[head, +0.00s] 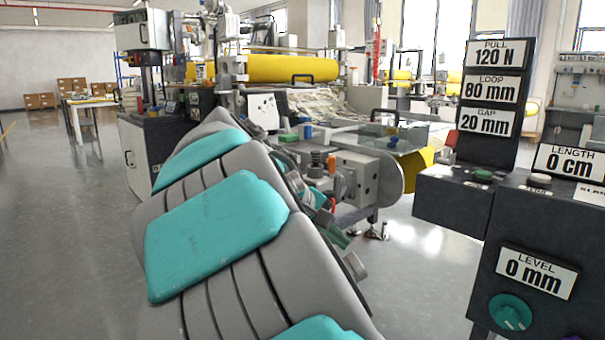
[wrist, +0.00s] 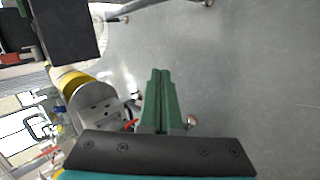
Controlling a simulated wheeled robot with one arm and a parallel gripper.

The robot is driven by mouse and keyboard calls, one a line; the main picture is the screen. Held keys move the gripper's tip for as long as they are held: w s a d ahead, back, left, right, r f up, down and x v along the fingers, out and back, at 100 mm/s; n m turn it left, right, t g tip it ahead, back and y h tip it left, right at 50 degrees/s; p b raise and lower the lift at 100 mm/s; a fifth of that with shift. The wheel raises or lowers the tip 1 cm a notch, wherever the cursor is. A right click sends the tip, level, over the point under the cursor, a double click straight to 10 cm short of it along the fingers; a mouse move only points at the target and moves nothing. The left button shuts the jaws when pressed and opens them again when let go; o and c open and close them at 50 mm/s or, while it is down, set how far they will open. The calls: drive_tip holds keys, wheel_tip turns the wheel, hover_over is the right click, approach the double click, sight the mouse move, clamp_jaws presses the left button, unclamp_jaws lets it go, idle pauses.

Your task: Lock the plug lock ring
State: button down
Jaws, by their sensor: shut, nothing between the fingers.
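My gripper (wrist: 160,76) shows in the wrist view as two green fingers pressed together with nothing between them. They stand over bare grey floor, apart from the machine parts at the left. In the head view, my gripper (head: 342,239) is partly hidden behind my grey and teal arm, near the machine's grey box. I cannot make out the plug or its lock ring in either view. A small orange-red part (wrist: 130,125) shows just left of my fingers in the wrist view; I cannot tell what it is.
A grey machine box (head: 357,178) with a rounded end stands just beyond my arm. A yellow roll (head: 275,68) lies behind it. A dark control panel (head: 525,262) with a teal knob (head: 510,312) stands at the right. The floor (head: 70,240) at the left is clear.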

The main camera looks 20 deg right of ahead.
drive_tip(key=w+r+n+t+h+b, duration=0.1)
drive_tip(key=w+r+h+b, duration=0.35)
drive_tip(key=w, duration=0.65)
drive_tip(key=w+a+r+n+t+h, duration=0.1)
drive_tip(key=w+a+r+t+h, duration=0.2)
drive_tip(key=w+a, duration=0.4)
drive_tip(key=shift+w+a+r+n+t+b, duration=0.45)
drive_tip(key=shift+w+r, duration=0.2)
drive_tip(key=shift+w, duration=0.25)
drive_tip(key=shift+h, duration=0.25)
approach(331, 159)
drive_tip(key=w+d, duration=0.2)
drive_tip(key=w, duration=0.1)
drive_tip(key=w+d, duration=0.1)
drive_tip(key=w, duration=0.1)
drive_tip(key=shift+d+f+b, duration=0.25)
drive_tip(key=shift+f+b, duration=0.15)
drive_tip(key=shift+s+d, duration=0.25)
drive_tip(key=shift+d, duration=0.35)
drive_tip(key=shift+s+d, duration=0.25)
drive_tip(key=shift+d, duration=0.3)
drive_tip(key=shift+s+t+b, duration=0.2)
drive_tip(key=shift+t+b, duration=0.15)
drive_tip(key=shift+b, duration=0.1)
